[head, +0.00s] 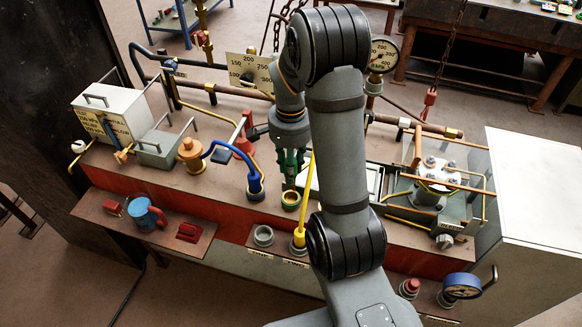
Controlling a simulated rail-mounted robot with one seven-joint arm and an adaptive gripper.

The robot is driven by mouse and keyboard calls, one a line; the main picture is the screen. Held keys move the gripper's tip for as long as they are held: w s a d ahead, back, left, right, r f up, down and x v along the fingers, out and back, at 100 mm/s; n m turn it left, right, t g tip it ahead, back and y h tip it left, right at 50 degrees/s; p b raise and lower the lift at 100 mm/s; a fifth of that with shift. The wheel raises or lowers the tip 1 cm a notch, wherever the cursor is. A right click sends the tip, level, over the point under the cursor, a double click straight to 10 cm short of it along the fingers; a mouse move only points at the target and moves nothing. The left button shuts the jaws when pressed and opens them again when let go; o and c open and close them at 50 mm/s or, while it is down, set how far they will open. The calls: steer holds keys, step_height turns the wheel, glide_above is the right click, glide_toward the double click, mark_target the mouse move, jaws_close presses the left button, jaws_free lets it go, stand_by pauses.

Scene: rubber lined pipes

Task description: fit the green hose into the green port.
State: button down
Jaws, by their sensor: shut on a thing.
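My gripper (290,152) hangs from the wrist near the middle of the head view, pointing down. It is shut on the green hose (291,169), of which only a short dark green length shows. The rest of the hose is hidden behind my gripper and arm. The green port (291,199), a short ring with a green and yellowish rim, stands on the bench top just below the hose end in the picture. I cannot tell whether the hose end touches the port or is above it.
A blue hose (218,147) curves into a blue port left of the green port. A yellow hose (307,195) enters a yellow port nearer the front, next to a grey port (263,236). A red stand (244,141) is close to the left. My arm hides part of the bench at right.

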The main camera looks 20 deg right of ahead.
steer(key=shift+f+b, duration=2.9)
steer(key=shift+f+b, duration=1.85)
steer(key=shift+b, duration=0.4)
steer(key=c, duration=1.3)
jaws_free()
steer(key=shift+c, duration=0.2)
steer(key=shift+r, duration=0.15)
step_height(320, 180, up, 12)
steer(key=shift+f, duration=0.1)
